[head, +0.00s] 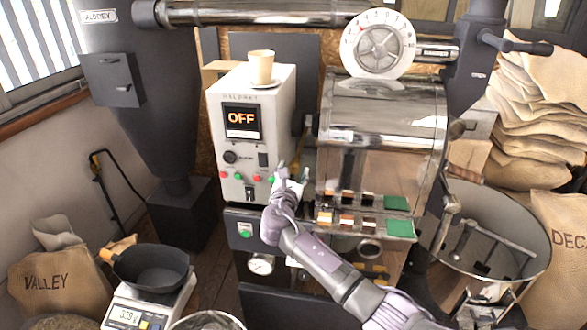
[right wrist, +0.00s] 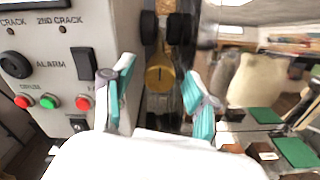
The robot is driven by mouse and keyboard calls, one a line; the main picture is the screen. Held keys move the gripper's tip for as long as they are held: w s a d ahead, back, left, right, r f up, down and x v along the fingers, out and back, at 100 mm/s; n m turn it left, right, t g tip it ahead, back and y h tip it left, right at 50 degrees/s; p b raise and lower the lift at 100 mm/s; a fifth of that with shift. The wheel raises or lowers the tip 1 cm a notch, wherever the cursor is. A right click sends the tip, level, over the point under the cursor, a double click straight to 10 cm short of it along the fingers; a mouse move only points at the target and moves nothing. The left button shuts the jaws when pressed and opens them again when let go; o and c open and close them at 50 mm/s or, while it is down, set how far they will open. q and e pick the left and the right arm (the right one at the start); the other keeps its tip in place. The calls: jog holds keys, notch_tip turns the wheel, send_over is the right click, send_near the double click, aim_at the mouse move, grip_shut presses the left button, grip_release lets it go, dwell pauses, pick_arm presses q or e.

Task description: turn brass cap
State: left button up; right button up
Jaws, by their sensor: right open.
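The fingers look apart from the cap; how far the cap lies beyond the tips I cannot tell. In the head view, my right gripper (head: 291,176) is at the gap between control box and drum, and I cannot make out the cap there. My left gripper is out of view.
The white control box (head: 257,118) reads OFF and has several coloured buttons. The shiny roaster drum (head: 385,125) stands close on the right, with sample trays (head: 397,203) below it. A black pan (head: 150,268) sits on a scale at lower left. A round cooling bin (head: 497,245) is at right.

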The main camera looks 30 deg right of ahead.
jog(key=shift+w+d, duration=0.2)
jog(key=shift+w, duration=0.15)
jog(key=shift+c, duration=0.3)
grip_shut()
